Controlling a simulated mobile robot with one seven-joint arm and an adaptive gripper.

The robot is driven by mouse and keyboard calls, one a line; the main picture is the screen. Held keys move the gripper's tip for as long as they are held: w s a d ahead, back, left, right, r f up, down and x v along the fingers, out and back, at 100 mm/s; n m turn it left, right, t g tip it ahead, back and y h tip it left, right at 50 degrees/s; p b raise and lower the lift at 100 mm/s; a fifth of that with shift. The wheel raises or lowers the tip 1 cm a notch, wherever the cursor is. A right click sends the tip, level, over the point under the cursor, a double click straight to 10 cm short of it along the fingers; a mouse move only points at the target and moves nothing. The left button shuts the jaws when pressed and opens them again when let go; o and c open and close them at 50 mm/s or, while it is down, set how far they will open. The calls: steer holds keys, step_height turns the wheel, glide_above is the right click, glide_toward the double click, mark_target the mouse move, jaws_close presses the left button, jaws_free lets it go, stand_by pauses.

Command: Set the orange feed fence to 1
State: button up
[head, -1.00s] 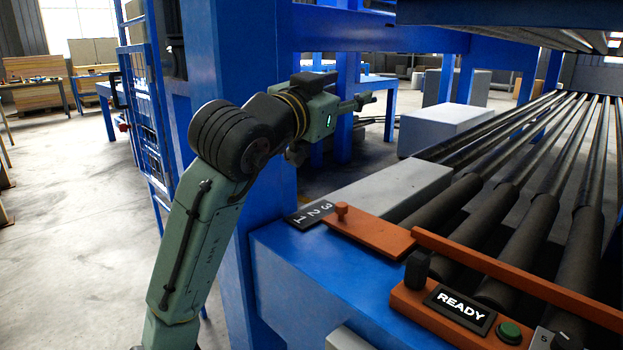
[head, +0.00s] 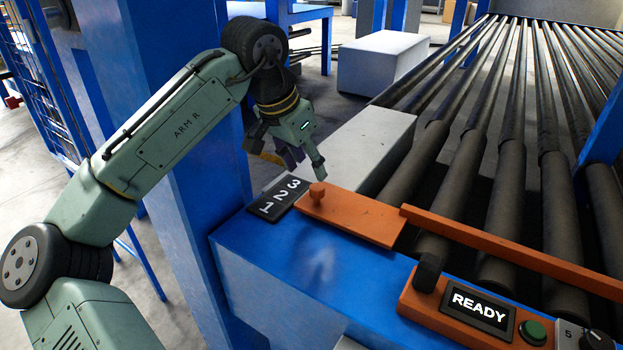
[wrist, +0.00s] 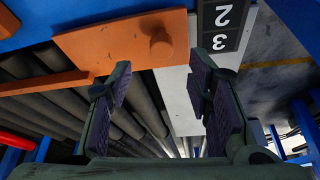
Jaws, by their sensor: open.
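The orange feed fence (head: 365,218) is a flat plate with a round knob (head: 317,193), joined to a long orange rail (head: 510,250) over the rollers. A black scale (head: 278,199) reading 3, 2, 1 lies left of the plate. In the wrist view the knob (wrist: 160,45) is about level with the 3 on the scale (wrist: 221,30). My gripper (head: 298,163) is open and empty, pointing down, above and a little behind the knob. In the wrist view my gripper (wrist: 161,78) has its fingers apart, with the knob beyond the tips, between their lines. Nothing touches the knob.
A grey block (head: 360,155) lies behind the fence, beside the rollers (head: 465,165). A blue post (head: 170,150) stands left of the blue frame (head: 300,270). An orange panel with a READY display (head: 478,306), green button (head: 532,332) and dial stands at the front right.

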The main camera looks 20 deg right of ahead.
mark_target(316, 187)
steer(key=p+x, duration=0.1)
steer(key=x, duration=0.6)
steer(key=shift+w+f, duration=0.1)
steer(key=shift+c, duration=0.3)
jaws_close()
stand_by(0.4)
